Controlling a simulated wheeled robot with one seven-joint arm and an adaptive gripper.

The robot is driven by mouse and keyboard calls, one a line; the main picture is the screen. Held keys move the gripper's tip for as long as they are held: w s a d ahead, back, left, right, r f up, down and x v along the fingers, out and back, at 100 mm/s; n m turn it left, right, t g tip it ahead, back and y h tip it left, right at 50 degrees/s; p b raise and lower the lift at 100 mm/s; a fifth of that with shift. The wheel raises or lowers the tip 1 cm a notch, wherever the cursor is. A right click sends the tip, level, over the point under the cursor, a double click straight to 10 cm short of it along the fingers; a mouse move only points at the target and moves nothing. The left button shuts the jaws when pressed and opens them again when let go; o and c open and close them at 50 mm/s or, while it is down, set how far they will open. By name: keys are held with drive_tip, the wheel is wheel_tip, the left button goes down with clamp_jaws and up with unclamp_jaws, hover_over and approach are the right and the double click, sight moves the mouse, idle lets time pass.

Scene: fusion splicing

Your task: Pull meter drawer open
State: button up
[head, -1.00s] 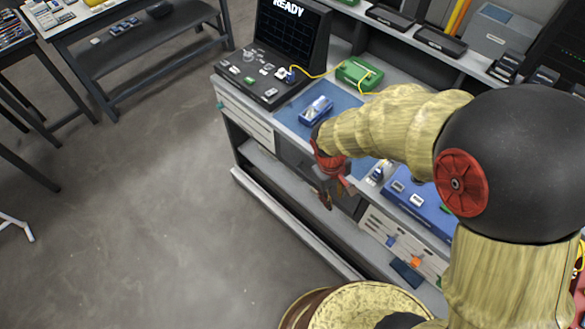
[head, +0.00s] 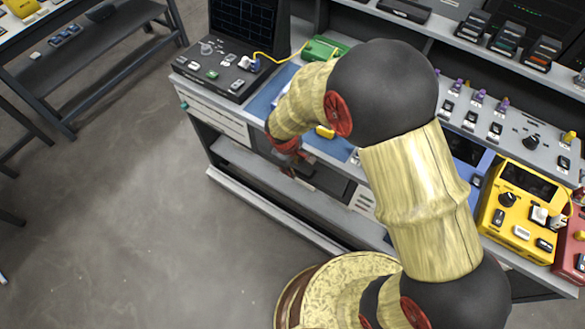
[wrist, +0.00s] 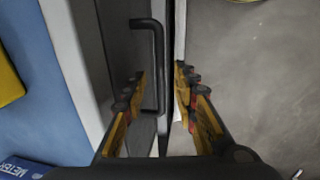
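The dark grey drawer front (head: 328,181) is under the bench top in the head view, partly hidden by my arm. In the wrist view, the grey drawer front (wrist: 118,45) carries a black C-shaped handle (wrist: 159,60). My gripper (wrist: 160,78) is open, with one finger on each side of the handle's bar. I see no clear grip on it, and contact cannot be told. In the head view my gripper (head: 294,160) is small and dark in front of the drawer. I cannot tell whether the drawer is ajar.
A yellow meter (head: 522,208) stands at the right. The floor (head: 150,240) in front is clear.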

drive_tip(key=shift+w+d+f, duration=0.1)
drive_tip(key=shift+f, duration=0.5)
drive_tip(key=shift+c, duration=0.4)
clamp_jaws()
